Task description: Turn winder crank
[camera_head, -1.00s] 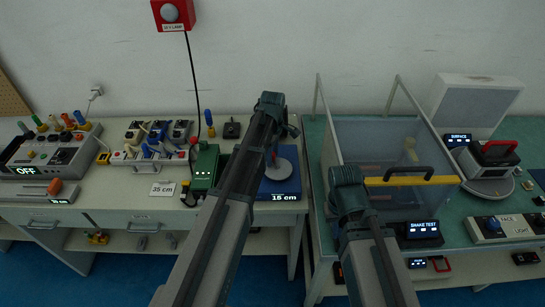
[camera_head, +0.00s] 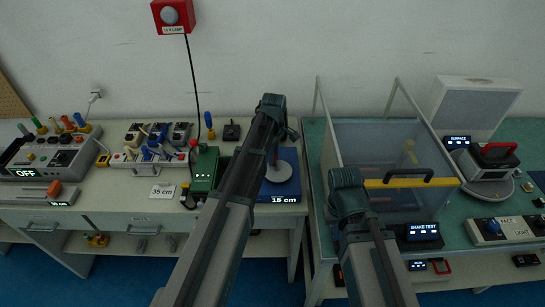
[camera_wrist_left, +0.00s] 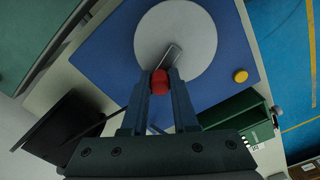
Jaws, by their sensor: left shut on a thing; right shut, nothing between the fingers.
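The winder is a blue block (camera_head: 285,191) marked 15 cm, with a light grey disc (camera_head: 284,172) on top. In the left wrist view, the blue block (camera_wrist_left: 105,52), the pale disc (camera_wrist_left: 196,38), a metal crank arm (camera_wrist_left: 173,55) and its red knob (camera_wrist_left: 160,82) show. My left gripper (camera_wrist_left: 160,80) is shut on the red knob, its fingers on either side. In the head view my left arm covers part of the winder. My right arm's end (camera_head: 346,177) is in front of the clear box, and its fingers are hidden behind the arm.
A green box (camera_head: 205,168) stands left of the winder. A clear box (camera_head: 375,145) with a yellow-edged handle stands on the right table. A 35 cm card (camera_head: 162,190) lies on the left table, and an OFF panel (camera_head: 40,172) is at far left.

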